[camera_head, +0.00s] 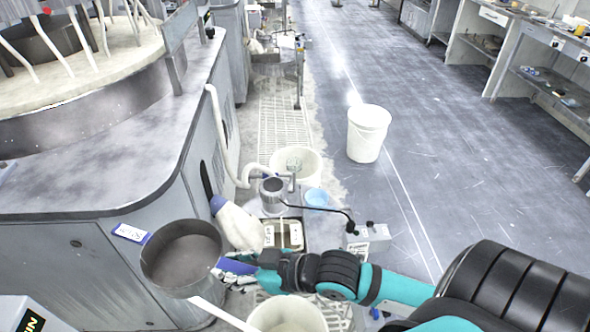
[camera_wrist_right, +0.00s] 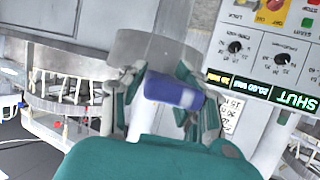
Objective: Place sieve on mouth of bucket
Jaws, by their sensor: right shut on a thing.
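The sieve (camera_head: 182,262) is a round, grey, deep pan at the lower left of the head view. Its grey rim (camera_wrist_right: 170,52) shows in the right wrist view, with a blue handle (camera_wrist_right: 172,92) in front. My right gripper (camera_head: 232,268) is shut on this handle and holds the sieve beside the machine cabinet. In the right wrist view its fingers (camera_wrist_right: 165,100) stand on both sides of the handle. An open white bucket (camera_head: 287,318) is at the bottom edge, right of the sieve, partly cut off. My left gripper is not in view.
Another open white bucket (camera_head: 310,168) stands by the cabinet, and a white bucket (camera_head: 368,133) stands on the open floor. A white bottle (camera_head: 238,228), a metal cup (camera_head: 272,195) and a blue bowl (camera_head: 316,197) are near my right arm. The floor at right is mostly clear.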

